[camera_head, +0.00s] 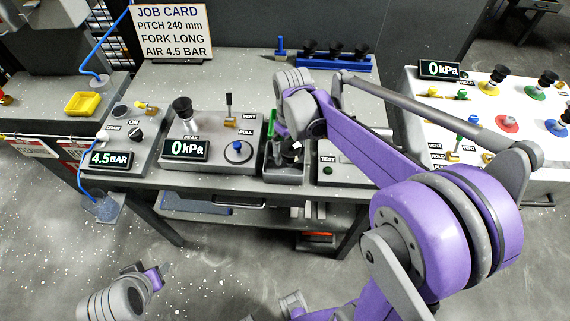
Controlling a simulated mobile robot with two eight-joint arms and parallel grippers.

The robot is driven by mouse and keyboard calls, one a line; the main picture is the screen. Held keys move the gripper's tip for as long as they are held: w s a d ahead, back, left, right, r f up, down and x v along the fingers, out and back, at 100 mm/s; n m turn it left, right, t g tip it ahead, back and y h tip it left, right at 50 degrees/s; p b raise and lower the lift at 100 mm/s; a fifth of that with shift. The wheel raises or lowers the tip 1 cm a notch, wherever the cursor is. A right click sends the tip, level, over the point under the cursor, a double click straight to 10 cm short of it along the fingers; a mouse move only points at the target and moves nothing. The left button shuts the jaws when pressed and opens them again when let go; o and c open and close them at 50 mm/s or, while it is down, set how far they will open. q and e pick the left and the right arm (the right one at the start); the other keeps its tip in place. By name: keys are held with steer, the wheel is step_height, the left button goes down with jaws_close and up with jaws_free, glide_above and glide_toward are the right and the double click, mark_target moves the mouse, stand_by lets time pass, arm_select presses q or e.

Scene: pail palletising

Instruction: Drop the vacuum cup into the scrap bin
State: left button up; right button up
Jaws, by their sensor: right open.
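Small dark and pale shapes show in or over the box, and I cannot tell whether one is a vacuum cup. A black vacuum cup (182,104) stands upright on the gauge unit (210,128). My left gripper (160,274) is low at the left, away from the bench; its jaws are too small to read.
A blue rack (345,62) with several black cups stands at the bench's back. A job card (172,30) stands at the back left. A white panel (490,125) with coloured cups and knobs is at right. A yellow tray (83,103) lies at left.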

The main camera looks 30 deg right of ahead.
step_height(320, 180, up, 11)
steer(key=shift+p, duration=0.35)
steer(key=shift+f, duration=0.15)
steer(key=s+a+f+m+t, duration=0.1)
steer(key=s+a+f+t, duration=0.1)
steer(key=s+f, duration=0.3)
steer(key=s+a+f+m+t, duration=0.2)
steer(key=s+a+f+t, duration=0.1)
steer(key=s, duration=0.7)
step_height(320, 180, down, 2)
steer(key=shift+a+t, duration=0.3)
steer(key=shift+a, duration=0.6)
steer(key=shift+c, duration=0.3)
